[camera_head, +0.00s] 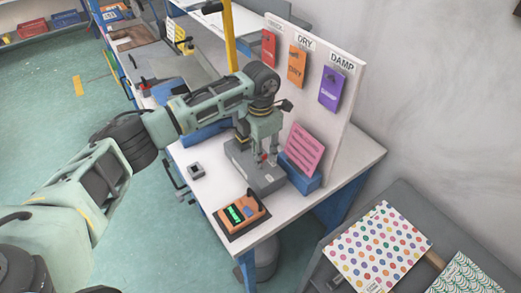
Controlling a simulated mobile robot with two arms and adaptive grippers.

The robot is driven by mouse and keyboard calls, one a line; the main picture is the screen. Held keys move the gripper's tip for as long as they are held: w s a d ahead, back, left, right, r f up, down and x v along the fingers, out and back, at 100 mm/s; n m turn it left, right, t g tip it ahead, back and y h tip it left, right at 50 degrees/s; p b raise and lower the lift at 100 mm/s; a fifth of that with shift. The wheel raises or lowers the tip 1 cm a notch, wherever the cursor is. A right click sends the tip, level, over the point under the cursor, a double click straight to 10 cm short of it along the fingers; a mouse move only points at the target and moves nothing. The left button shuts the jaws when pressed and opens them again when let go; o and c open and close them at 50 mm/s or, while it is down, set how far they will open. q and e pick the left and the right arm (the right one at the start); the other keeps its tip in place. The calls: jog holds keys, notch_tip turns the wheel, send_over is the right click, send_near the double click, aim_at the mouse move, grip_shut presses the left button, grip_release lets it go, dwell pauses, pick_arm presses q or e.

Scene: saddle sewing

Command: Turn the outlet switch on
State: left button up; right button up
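My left arm reaches in from the left over the white table. Its gripper (267,160) points down over a grey box (262,184). The fingers look slightly apart, with a small red spot near their tips; I cannot tell whether they touch it. No outlet switch shows clearly; the gripper may hide part of the grey box's top. A small grey block (196,171) sits left of the box. My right gripper is not in view.
A white upright board (338,100) with red, orange and purple tags stands behind the gripper. A pink card (304,150) rises from a blue holder (300,178) beside the box. A yellow post (229,40) stands behind my arm. A grey surface with patterned sheets (378,246) is at lower right.

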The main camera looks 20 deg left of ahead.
pick_arm(q)
jog(key=shift+f, duration=0.6)
grip_shut()
